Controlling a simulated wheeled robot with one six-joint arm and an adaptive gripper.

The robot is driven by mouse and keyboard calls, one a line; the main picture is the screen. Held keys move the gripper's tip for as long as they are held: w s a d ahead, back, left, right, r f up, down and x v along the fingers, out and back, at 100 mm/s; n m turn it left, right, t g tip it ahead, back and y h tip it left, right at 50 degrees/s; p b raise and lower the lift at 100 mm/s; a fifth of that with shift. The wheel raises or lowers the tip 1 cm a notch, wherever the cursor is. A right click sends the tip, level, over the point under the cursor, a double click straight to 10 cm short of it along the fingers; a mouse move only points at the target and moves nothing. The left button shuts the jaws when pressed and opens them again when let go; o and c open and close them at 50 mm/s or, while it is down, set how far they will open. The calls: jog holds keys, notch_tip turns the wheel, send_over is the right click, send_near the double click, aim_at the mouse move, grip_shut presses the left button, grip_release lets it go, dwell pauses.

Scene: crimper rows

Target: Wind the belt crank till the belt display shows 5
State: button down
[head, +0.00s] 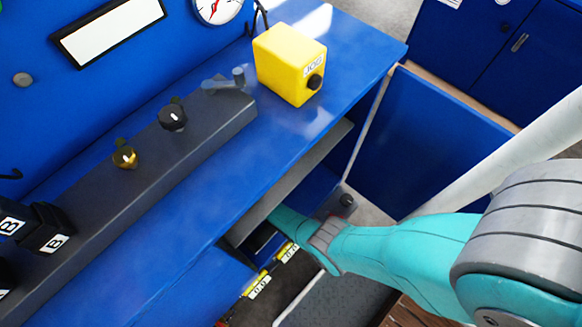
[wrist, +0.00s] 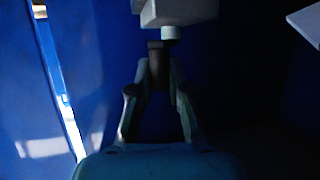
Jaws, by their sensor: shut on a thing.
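My gripper reaches into the dark open compartment under the blue bench, so its fingertips are hidden in the head view. In the wrist view my gripper (wrist: 157,68) is shut on a small dark upright grip, which looks like the handle of the belt crank (wrist: 155,46). The rest of the crank is lost in shadow. Two small yellow-framed displays, one at the lower left (head: 257,286) and one nearer my wrist (head: 287,253), sit at the compartment's front. They seem to read zeros, but I cannot tell which is the belt display.
A pale block (wrist: 178,12) hangs close above the grip. The bench top (head: 345,60) overhangs my arm, and an open blue door (head: 425,140) stands to its right. A yellow JOG box (head: 285,60) and a dark console (head: 150,165) with knobs stand on top.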

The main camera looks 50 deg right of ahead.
dwell(0.4)
jog(key=c, duration=1.1)
grip_release()
jog(key=shift+a, duration=0.1)
jog(key=v, duration=1.1)
jog(key=shift+a+r, duration=0.2)
jog(key=shift+a, duration=0.15)
